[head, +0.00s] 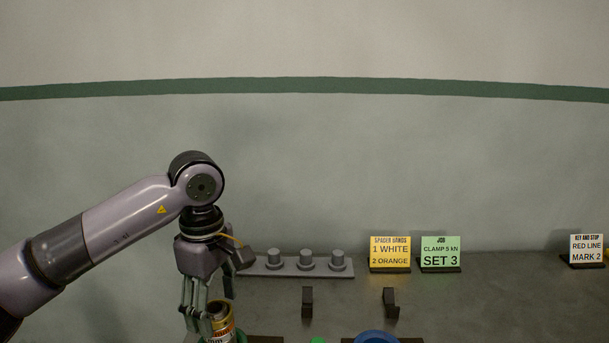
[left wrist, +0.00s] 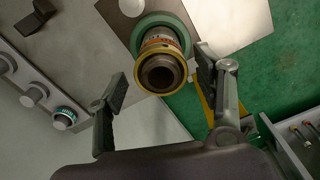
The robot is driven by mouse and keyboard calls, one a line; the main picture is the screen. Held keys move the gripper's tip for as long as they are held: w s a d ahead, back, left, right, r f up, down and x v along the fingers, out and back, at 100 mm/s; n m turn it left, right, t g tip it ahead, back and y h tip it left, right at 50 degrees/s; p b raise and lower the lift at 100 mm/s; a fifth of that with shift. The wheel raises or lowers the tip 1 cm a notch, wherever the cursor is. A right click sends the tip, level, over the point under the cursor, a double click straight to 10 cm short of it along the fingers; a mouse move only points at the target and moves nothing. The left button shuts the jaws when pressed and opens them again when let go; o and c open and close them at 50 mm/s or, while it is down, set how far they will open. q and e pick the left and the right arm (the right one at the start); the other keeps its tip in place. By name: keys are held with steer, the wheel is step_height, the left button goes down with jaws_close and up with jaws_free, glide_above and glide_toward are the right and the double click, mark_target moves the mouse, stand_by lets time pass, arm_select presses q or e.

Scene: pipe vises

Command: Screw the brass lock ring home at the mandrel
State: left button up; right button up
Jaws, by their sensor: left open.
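The mandrel stack (left wrist: 158,40), with orange and white bands, stands on a round green base (left wrist: 182,22) in the left wrist view. A brass ring (left wrist: 161,92) sits around its near end, and a dark hollow shows inside. Whether it is seated cannot be told. In the head view the brass-coloured top (head: 222,324) shows at the bottom edge, partly cut off. My left gripper (head: 212,306) is open and points down over it. In the left wrist view its fingers (left wrist: 163,76) stand on either side of the ring, apart from it. My right gripper is not in view.
A grey rail with several pegs (head: 307,260) stands behind. Signs read spacer bands (head: 390,253), SET 3 (head: 440,253) and RED LINE MARK 2 (head: 586,248). Two dark blocks (head: 307,302) (head: 390,302) and a blue round part (head: 376,337) are to the right.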

arm_select(q)
steer(key=n, duration=0.9)
steer(key=c, duration=1.2)
steer(key=m, duration=1.4)
